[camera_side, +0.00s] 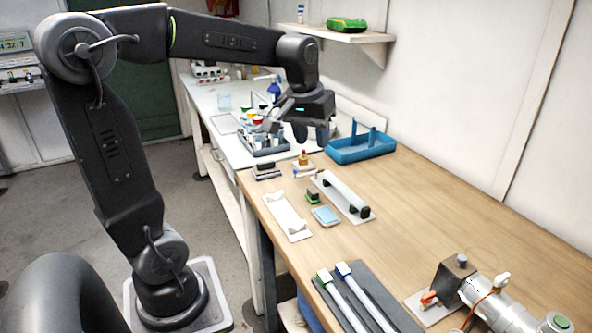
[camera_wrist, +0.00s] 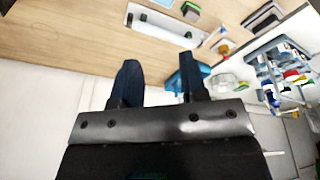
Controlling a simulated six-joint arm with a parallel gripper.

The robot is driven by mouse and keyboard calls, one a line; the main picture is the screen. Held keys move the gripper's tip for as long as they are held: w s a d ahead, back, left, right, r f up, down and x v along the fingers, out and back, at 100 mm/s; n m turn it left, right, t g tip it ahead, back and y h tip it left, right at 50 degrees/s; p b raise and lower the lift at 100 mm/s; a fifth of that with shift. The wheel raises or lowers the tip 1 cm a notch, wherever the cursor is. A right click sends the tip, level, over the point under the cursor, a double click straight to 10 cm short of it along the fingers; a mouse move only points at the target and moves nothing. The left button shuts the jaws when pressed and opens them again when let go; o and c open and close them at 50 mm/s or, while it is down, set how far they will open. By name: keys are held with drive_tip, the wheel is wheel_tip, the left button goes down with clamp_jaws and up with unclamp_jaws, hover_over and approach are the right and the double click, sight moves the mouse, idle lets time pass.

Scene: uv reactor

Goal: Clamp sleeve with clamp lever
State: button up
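My gripper (camera_side: 311,136) hangs above the far part of the wooden bench, near the blue tray. In the wrist view its two dark fingers (camera_wrist: 159,85) stand apart with nothing between them. A metal cylinder (camera_side: 500,309) with a dark end block lies at the near right of the bench. A small orange-red lever (camera_side: 429,299) sits at its base, far from my gripper. A long white holder (camera_side: 342,195) with dark ends lies mid-bench; it also shows in the wrist view (camera_wrist: 150,25). I cannot tell for sure which part is the sleeve or its clamp lever.
A blue tray (camera_side: 358,152) with uprights stands by the wall. A white cradle (camera_side: 287,217), a light blue pad (camera_side: 326,216) and a dark mat (camera_side: 388,300) with two white rods lie on the bench. A bottle rack (camera_side: 266,147) stands on the white table.

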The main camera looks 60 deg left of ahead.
drive_tip(key=w+a+f+n+g, duration=0.1)
drive_tip(key=w+a+f+n, duration=0.2)
drive_tip(key=a, duration=0.6)
drive_tip(key=n+g+h, duration=0.1)
drive_tip(key=n+g, duration=0.1)
drive_tip(key=n, duration=0.2)
hover_over(295, 169)
wheel_tip(295, 169, down, 3)
drive_tip(key=shift+m, duration=0.3)
wheel_tip(295, 169, down, 14)
drive_tip(key=shift+w+a, duration=0.1)
drive_tip(key=shift+c, duration=0.3)
clamp_jaws()
